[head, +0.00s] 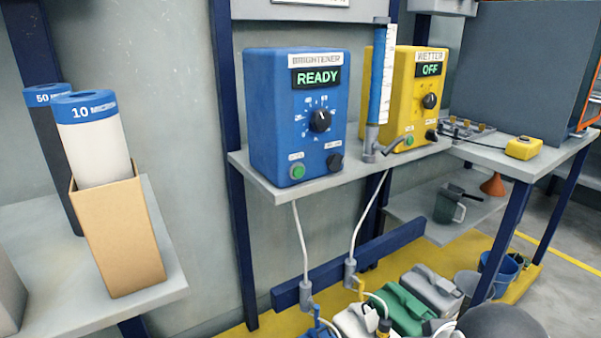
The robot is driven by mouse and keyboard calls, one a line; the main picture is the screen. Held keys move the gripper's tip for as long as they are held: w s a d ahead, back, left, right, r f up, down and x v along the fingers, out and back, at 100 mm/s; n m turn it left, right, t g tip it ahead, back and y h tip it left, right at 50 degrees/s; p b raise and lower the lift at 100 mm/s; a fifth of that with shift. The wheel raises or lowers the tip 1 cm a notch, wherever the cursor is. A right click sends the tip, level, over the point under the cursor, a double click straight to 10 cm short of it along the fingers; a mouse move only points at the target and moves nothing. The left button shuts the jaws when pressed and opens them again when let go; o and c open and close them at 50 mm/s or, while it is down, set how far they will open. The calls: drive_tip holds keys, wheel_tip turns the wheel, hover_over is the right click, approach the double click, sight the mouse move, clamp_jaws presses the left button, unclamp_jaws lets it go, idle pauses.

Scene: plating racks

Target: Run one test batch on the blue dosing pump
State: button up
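The blue dosing pump (268,110) stands on a grey wall shelf. It carries the label "BRIGHTENER" and its display (317,77) reads "READY" in green. On its front are a black dial knob (320,120), a green button (297,172) at lower left and a black knob or button (334,161) at lower right. The small labels above these two are too small to read. My gripper is not in view.
A yellow pump (403,87) labelled "WETTER" reads "OFF", with a blue graduated tube (377,75) standing before it. Hoses run down to several jugs, including a green one (400,308). A cardboard box (117,240) holds a filter cartridge at left.

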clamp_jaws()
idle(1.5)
